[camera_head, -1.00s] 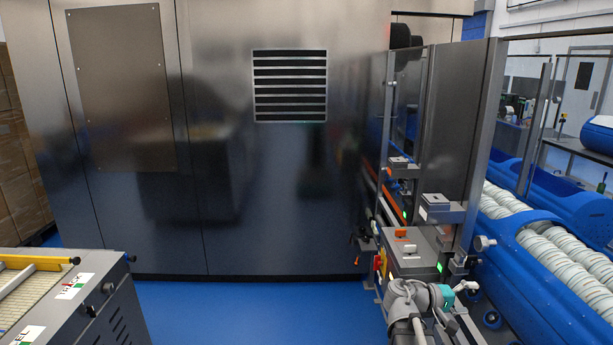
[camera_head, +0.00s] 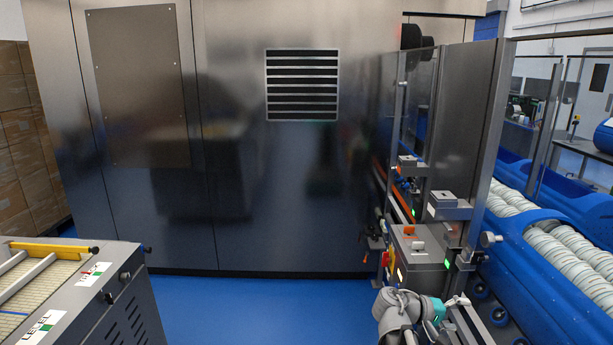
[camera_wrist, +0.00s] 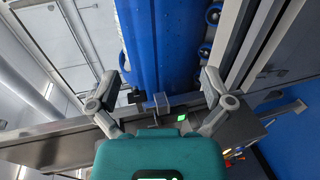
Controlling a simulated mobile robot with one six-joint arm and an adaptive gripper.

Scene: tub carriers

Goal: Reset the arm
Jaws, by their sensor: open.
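My gripper shows at the bottom right of the head view (camera_head: 455,303), low in front of the grey machine unit. In the wrist view my gripper (camera_wrist: 163,95) has its two grey fingers spread wide on either side of its teal body. Nothing is between the fingers. A part of my arm shows below it in the head view, folded low at the bottom edge.
A conveyor machine (camera_head: 75,289) stands at the lower left. A steel cabinet (camera_head: 240,210) fills the back. Blue floor (camera_head: 250,310) is open in the middle.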

